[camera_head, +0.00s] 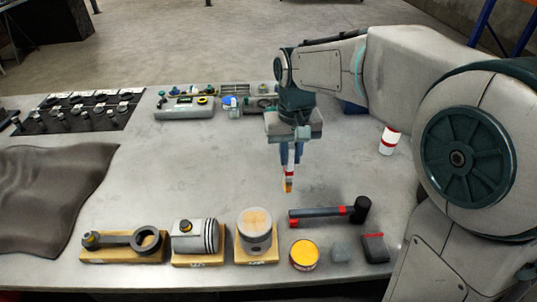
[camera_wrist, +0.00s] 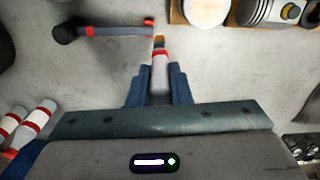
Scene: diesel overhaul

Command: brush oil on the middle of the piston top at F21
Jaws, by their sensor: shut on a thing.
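My gripper (camera_head: 291,158) is shut on a brush (camera_head: 289,178) with a white and red handle and an orange-brown tip. The brush points down above the bare middle of the table, apart from everything. In the wrist view the brush (camera_wrist: 160,67) sits between the blue fingers (camera_wrist: 157,92). An upright piston (camera_head: 256,235) with a tan, patchy top stands on a wooden block at the front, nearer the robot and left of the brush. In the wrist view this piston (camera_wrist: 205,10) is cut off by the top edge. The block's label is too small to read.
Left of the piston are a lying piston (camera_head: 194,237) and a connecting rod (camera_head: 120,241). Right are a yellow-topped tin (camera_head: 304,255), a grey block (camera_head: 341,253) and a hammer (camera_head: 325,213). A red and white cylinder (camera_head: 389,141) stands at right. The middle table is clear.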

